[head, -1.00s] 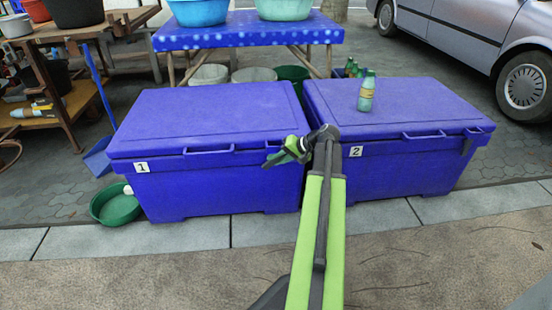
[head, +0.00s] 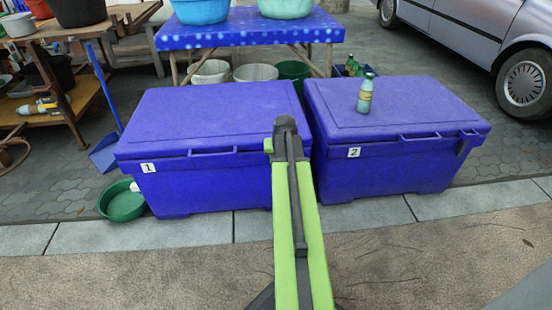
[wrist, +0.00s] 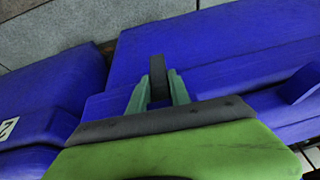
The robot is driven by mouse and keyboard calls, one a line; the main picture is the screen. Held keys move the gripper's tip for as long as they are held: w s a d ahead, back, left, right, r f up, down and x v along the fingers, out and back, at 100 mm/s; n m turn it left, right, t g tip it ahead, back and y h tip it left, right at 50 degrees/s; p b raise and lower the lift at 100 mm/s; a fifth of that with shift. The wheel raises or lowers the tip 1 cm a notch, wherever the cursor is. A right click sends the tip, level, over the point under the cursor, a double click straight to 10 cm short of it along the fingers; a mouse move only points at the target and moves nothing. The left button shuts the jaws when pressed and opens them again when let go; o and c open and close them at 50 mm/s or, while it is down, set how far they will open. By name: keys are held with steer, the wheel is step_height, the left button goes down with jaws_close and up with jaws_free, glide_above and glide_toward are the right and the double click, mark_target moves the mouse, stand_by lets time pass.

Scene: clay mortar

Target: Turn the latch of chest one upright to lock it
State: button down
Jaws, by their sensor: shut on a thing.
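Chest one (head: 210,180) is the blue chest on the left, with a white "1" label (head: 148,168) and its lid down. Its front right part is hidden behind my arm in the head view. In the wrist view, my gripper (wrist: 159,88) is at the front of chest one (wrist: 215,45). Its two pale green fingers are shut on a dark grey latch (wrist: 157,64), which stands between them and sticks out past the tips. The head view hides the fingers and this latch behind my arm.
Chest two (head: 385,170) stands close on the right, with a green bottle (head: 365,95) on its lid and a dark latch (head: 463,146) at its front. A green basin (head: 122,203) lies left of chest one. The pavement (head: 150,260) in front is clear.

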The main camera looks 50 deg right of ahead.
steer(key=shift+w+g+h, duration=0.1)
steer(key=shift+g+h, duration=0.2)
steer(key=shift+h, duration=0.1)
steer(key=c, duration=1.2)
jaws_free()
steer(key=shift+r, duration=0.1)
steer(key=p+v, duration=1.6)
steer(key=v, duration=0.1)
steer(key=shift+r, duration=0.15)
steer(key=shift+a, duration=0.15)
